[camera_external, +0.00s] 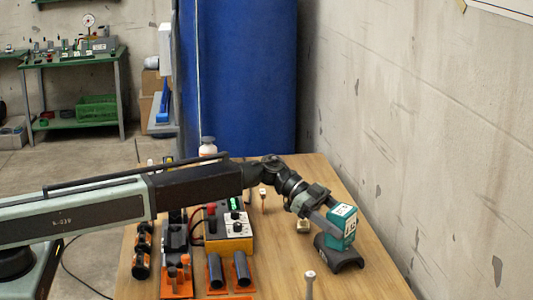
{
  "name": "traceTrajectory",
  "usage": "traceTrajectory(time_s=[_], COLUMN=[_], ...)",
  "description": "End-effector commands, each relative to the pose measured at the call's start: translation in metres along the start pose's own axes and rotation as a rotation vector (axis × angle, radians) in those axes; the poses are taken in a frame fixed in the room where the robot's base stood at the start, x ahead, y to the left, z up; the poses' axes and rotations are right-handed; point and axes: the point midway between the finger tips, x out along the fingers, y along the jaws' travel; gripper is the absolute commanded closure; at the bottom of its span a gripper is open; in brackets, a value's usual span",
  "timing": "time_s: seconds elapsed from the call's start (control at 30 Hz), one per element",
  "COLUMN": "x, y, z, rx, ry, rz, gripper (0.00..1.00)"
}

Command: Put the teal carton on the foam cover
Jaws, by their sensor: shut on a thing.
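The dark grey, curved foam cover (340,257) lies on the table directly below the carton. The carton's lower edge overlaps the cover in this view; I cannot tell whether the two touch. One of my fingers hides part of the carton's left side.
A yellow and black meter box (238,237) stands left of the cover. A small beige block (303,226) sits behind the cover. A thin upright peg (310,285) stands at the front. A concrete wall (430,130) rises on the right.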

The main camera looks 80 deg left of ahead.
Motion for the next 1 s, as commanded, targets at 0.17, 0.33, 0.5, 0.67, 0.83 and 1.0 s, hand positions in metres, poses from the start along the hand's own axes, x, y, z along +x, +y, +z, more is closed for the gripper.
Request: traceTrajectory(time_s=[0.17,0.33,0.5,0.67,0.83,1.0], x=[-0.001,0.001,0.001,0.0,-0.013,-0.055], y=[0.0,0.0,0.0,0.0,0.001,0.002], z=[-0.001,0.002,0.001,0.001,-0.004,-0.006], rx=[0.0,0.0,0.0,0.0,-0.001,-0.002], ry=[0.001,0.0,0.0,0.0,0.0,0.0], rz=[0.0,0.0,0.0,0.0,-0.001,-0.002], gripper=[0.92,0.31,0.15,0.15,0.15,0.15])
